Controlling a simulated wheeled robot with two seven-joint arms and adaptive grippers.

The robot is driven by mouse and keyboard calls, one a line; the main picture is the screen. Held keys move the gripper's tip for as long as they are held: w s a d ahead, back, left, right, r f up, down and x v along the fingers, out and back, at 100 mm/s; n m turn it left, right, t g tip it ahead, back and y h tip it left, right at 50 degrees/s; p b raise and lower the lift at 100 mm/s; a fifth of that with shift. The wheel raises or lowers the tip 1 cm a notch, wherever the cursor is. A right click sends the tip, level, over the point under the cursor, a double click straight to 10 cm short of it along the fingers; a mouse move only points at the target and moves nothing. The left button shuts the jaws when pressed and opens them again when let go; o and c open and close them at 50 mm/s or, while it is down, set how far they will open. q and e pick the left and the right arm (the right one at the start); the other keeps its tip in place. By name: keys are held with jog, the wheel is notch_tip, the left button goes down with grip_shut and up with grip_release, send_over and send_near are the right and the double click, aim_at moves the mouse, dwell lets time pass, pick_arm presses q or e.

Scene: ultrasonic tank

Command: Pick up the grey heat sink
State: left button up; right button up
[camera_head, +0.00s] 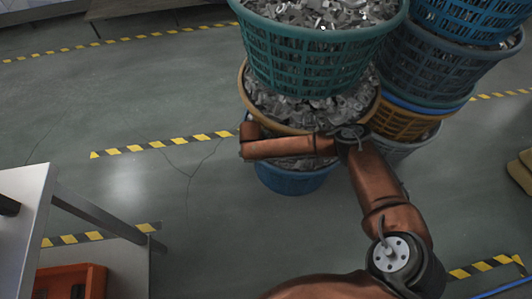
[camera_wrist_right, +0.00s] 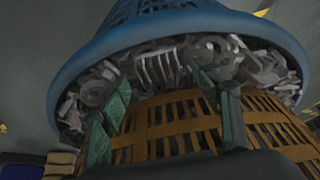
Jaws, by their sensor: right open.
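A grey finned piece (camera_wrist_right: 158,66) that looks like the heat sink shows in the right wrist view, among grey metal scrap inside the rim of a blue basket (camera_wrist_right: 190,25). My right gripper (camera_wrist_right: 163,80) is open, with its green fingers apart on the left and right of the finned piece in the picture. I see nothing held between them, and cannot tell how far the fingers are from the piece. In the head view my right arm crosses in front of the basket stack; its fingers and the heat sink cannot be made out there.
An orange basket (camera_wrist_right: 170,120) lies close against the fingers. In the head view a green basket (camera_head: 310,55) tops the scrap-filled stack, above the lower blue basket (camera_head: 292,182). More baskets (camera_head: 425,75) stand right. A white table (camera_head: 22,205) stands left; the floor between is clear.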

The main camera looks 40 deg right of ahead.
jog(key=shift+c, duration=0.7)
jog(key=c, duration=1.1)
